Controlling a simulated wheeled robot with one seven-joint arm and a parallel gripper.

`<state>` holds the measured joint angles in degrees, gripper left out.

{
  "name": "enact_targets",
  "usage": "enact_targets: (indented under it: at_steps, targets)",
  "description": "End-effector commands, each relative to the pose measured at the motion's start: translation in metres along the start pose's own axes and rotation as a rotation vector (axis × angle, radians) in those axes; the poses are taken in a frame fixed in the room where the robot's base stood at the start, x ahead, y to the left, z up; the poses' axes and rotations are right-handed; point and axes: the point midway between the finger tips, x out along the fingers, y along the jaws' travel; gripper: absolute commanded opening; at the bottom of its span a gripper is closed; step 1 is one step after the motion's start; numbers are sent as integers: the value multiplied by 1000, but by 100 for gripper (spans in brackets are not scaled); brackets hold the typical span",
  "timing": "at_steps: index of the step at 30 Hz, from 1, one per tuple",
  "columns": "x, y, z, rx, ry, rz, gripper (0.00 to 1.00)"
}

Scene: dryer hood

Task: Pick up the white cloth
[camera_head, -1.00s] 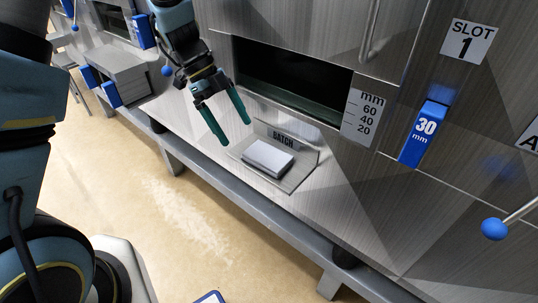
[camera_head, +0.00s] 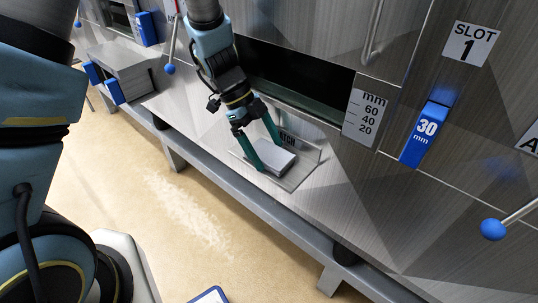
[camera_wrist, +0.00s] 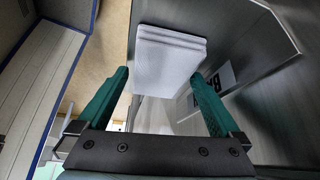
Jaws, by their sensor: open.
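The white cloth (camera_head: 272,157) is a folded, layered stack lying on the metal tray marked BATCH (camera_head: 297,181). In the wrist view the cloth (camera_wrist: 167,58) shows its layered edge between and beyond the fingertips. My gripper (camera_head: 268,153) is open and low over the tray, with one finger on each side of the cloth in the head view. In the wrist view my gripper (camera_wrist: 158,82) has its green fingers spread wider than the cloth. I cannot tell whether either finger touches it. The fingers hide part of the cloth and of the BATCH label.
A dark slot opening (camera_head: 295,82) lies behind the tray, with a mm scale (camera_head: 366,117) beside it. A blue 30 mm block (camera_head: 424,134) and a blue-knobbed lever (camera_head: 493,229) are at right. The bench is clear right of the tray.

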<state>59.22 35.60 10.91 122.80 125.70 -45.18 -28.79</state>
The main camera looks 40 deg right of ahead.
Motion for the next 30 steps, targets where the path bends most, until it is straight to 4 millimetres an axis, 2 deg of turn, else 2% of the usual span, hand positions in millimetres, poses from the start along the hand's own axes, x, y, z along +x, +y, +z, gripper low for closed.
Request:
enact_targets:
  at_steps: [25,30]
  targets:
    - [3,0,2,0,0,0,100]
    - [4,0,2,0,0,0,81]
